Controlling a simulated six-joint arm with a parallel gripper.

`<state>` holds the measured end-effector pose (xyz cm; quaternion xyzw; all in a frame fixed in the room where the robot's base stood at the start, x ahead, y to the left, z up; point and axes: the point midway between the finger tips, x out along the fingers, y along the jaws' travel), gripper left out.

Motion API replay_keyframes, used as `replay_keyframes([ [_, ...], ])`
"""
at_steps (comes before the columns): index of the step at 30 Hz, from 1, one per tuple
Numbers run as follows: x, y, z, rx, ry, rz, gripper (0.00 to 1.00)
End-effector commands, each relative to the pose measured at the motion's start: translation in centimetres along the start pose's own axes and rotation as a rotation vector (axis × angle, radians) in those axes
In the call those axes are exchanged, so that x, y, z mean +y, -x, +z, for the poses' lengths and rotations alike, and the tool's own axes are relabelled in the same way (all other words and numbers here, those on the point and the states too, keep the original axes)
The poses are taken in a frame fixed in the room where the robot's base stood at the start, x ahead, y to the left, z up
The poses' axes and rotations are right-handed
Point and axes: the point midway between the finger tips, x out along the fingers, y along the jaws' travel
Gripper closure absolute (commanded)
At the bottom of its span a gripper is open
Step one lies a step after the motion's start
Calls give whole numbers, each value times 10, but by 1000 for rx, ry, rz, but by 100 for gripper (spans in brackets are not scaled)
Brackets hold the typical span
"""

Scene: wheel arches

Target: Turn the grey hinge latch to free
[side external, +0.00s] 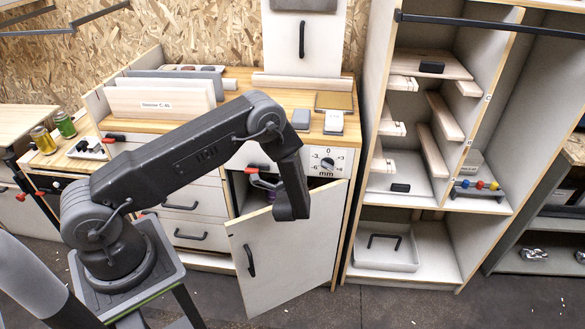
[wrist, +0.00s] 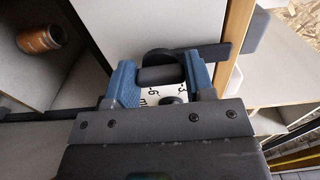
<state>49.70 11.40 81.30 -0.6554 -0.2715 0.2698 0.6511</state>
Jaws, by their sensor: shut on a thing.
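My gripper (wrist: 159,66) has its two blue fingers on either side of a short dark grey cylinder in the wrist view. The cylinder appears to be part of the grey hinge latch (wrist: 160,76), and the gripper is shut on it. The latch's exact turn angle cannot be told.
The cabinet door (side external: 285,245) hangs open towards the front. A tall shelf unit (side external: 370,150) stands to the right. The floor in front is clear.

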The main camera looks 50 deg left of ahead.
Motion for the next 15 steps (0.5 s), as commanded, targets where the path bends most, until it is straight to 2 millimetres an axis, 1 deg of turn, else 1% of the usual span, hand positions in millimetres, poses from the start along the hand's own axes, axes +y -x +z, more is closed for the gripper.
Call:
replay_keyframes([
  [13,0,1,0,1,11,0,94],
  [14,0,1,0,1,11,0,48],
  [15,0,1,0,1,11,0,44],
])
